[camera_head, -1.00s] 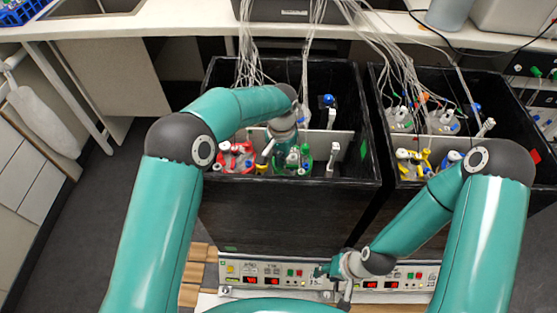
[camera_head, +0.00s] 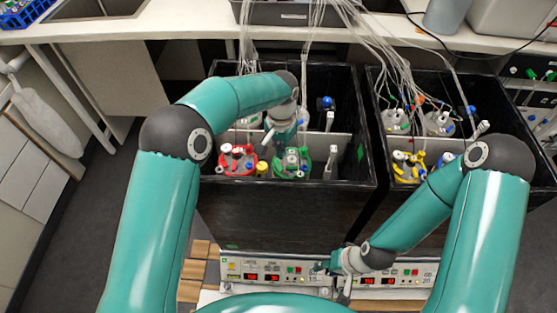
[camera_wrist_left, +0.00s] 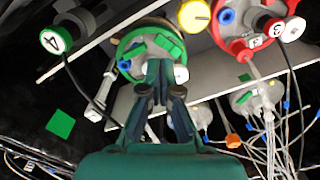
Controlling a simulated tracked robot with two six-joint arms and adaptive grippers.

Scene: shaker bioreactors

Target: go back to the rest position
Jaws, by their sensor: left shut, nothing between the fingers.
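My left gripper (camera_wrist_left: 162,85) is shut and empty in the left wrist view. Its fingertips lie in front of the green-ringed bioreactor (camera_wrist_left: 150,45); I cannot tell whether they touch it. In the head view my left arm reaches over the left black box, and its wrist is above the green-ringed bioreactor (camera_head: 291,163). My right gripper (camera_head: 336,270) hangs low in front of the control panel; its fingers are too small to judge.
The left black box (camera_head: 285,215) also holds a red-ringed bioreactor (camera_head: 237,160). The right black box (camera_head: 510,150) holds a yellow-ringed one (camera_head: 408,166). White tubes (camera_head: 395,70) hang from the bench (camera_head: 180,18). A control panel (camera_head: 275,273) stands in front.

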